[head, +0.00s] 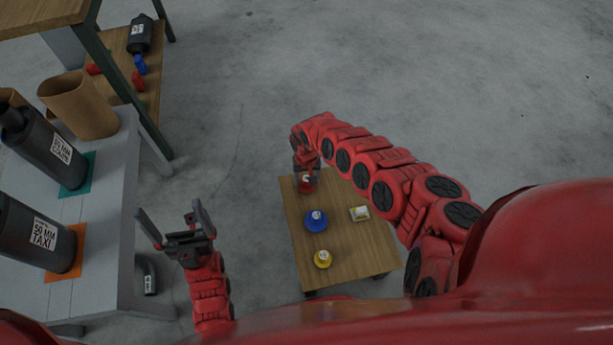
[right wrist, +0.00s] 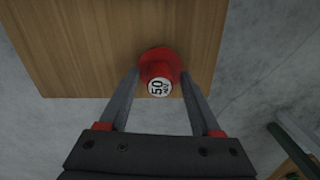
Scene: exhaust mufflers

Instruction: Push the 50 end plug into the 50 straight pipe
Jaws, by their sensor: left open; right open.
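The 50 end plug is a red plug with a round white "50" label (right wrist: 160,76). It sits on the small wooden table, near its far edge, and also shows in the head view (head: 307,184). My right gripper (head: 305,168) is over it. In the right wrist view the open fingers (right wrist: 160,88) lie on either side of the plug; I cannot tell whether they touch it. My left gripper (head: 174,220) is open and empty, beside the grey bench. I cannot make out a 50 straight pipe for certain.
The small wooden table (head: 350,245) also holds a blue plug (head: 316,221), a yellow plug (head: 322,259) and a pale block (head: 359,213). The grey bench (head: 118,200) bears dark mufflers (head: 40,148) and a brown cylinder (head: 80,105). Floor lies between bench and table.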

